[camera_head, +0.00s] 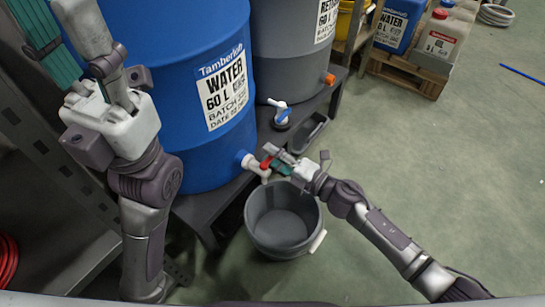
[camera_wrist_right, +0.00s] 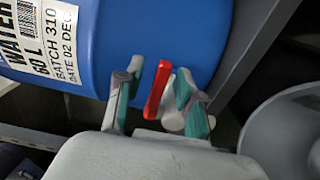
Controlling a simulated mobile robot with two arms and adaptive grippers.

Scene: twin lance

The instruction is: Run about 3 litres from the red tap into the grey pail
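The red tap is a white spigot (camera_head: 250,163) with a red lever (camera_head: 266,162), low on the blue water drum (camera_head: 170,130). The red lever (camera_wrist_right: 157,90) also shows in the right wrist view. My right gripper (camera_head: 275,160) is at the tap; in the wrist view its fingers (camera_wrist_right: 155,95) stand apart on either side of the lever, with gaps visible. No water stream shows. The grey pail (camera_head: 283,248) stands on the floor below the tap, and its visible inside looks empty. My left gripper (camera_head: 55,20) is raised at upper left, fingers apart, empty.
A grey drum (camera_head: 290,50) with a blue-handled tap (camera_head: 282,115) stands beyond the blue drum on the dark bench (camera_head: 190,210). Jerrycans (camera_head: 440,35) sit on a wooden pallet (camera_head: 405,75) at upper right. The floor at right is mostly clear.

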